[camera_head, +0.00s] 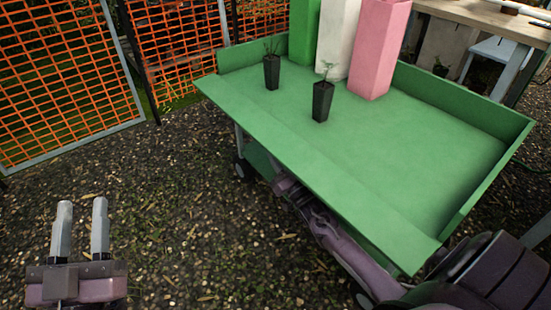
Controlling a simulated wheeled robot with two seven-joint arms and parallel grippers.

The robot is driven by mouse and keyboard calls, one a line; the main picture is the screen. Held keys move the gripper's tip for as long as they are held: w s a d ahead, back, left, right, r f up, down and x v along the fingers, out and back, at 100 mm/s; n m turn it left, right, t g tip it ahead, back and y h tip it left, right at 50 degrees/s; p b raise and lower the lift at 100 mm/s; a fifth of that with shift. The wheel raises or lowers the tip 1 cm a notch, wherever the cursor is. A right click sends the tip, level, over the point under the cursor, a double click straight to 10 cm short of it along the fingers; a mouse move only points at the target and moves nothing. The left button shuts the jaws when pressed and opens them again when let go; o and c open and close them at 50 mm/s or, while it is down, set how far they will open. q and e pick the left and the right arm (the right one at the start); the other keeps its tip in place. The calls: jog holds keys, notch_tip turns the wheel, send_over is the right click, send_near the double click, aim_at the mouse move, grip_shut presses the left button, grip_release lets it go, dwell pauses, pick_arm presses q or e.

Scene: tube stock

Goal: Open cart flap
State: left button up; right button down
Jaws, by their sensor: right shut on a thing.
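The green cart (435,150) stands at centre right with low walls at its back and right side. Its flap (320,172) is the long green strip along the near edge; it lies folded out, roughly level with the cart's top. My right arm reaches in from the lower right under the flap. My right gripper (284,184) is at the flap's outer edge, shut on it; its fingertips are mostly hidden under the flap. My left gripper (81,226) is open and empty above the gravel at the lower left, away from the cart.
Two small black plant pots (271,72) (322,101) stand on the cart near the flap. Green, white (339,35) and pink (379,50) tall tubes stand behind them. An orange mesh fence (65,75) is at the back left, a wooden table (490,18) at the back right. Gravel at left is clear.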

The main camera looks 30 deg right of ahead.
pick_arm(q)
jog(key=shift+r, duration=0.15)
pick_arm(e)
jog(key=c, duration=1.5)
grip_release()
